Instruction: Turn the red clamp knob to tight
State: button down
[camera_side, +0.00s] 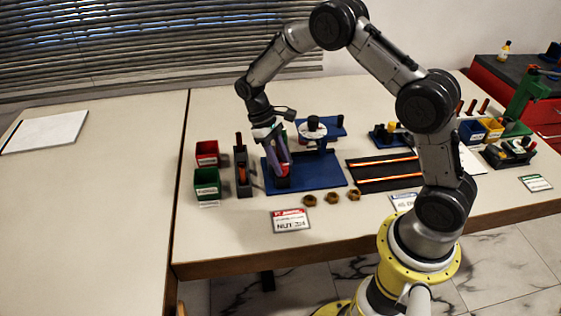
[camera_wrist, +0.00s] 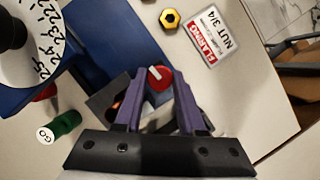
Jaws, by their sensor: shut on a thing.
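The red clamp knob (camera_wrist: 158,75), with a white pointer mark, lies between my fingertips in the wrist view. My gripper (camera_wrist: 156,84) has purple fingers, one on each side of the knob, and is shut on it. In the side view my gripper (camera_side: 282,165) points down at the left part of the blue base plate (camera_side: 322,180). The knob is mostly hidden there by the fingers. I cannot read a tight or loose label near the knob.
A white dial (camera_side: 312,130) stands behind on the blue plate. A slotted dark holder (camera_side: 243,172) and red (camera_side: 207,152) and green (camera_side: 207,182) bins are left. Several brass nuts and a NUT 3/4 card (camera_side: 291,221) lie in front. A black tray (camera_side: 384,171) is right.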

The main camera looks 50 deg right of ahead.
jog(key=shift+r+m, duration=0.1)
jog(key=shift+m, duration=0.5)
jog(key=c, duration=0.8)
grip_release()
jog(key=shift+o, duration=0.2)
jog(key=v, duration=1.3)
jog(key=shift+d+r, duration=0.3)
jog(key=shift+r, duration=0.05)
jog(key=shift+w, duration=0.1)
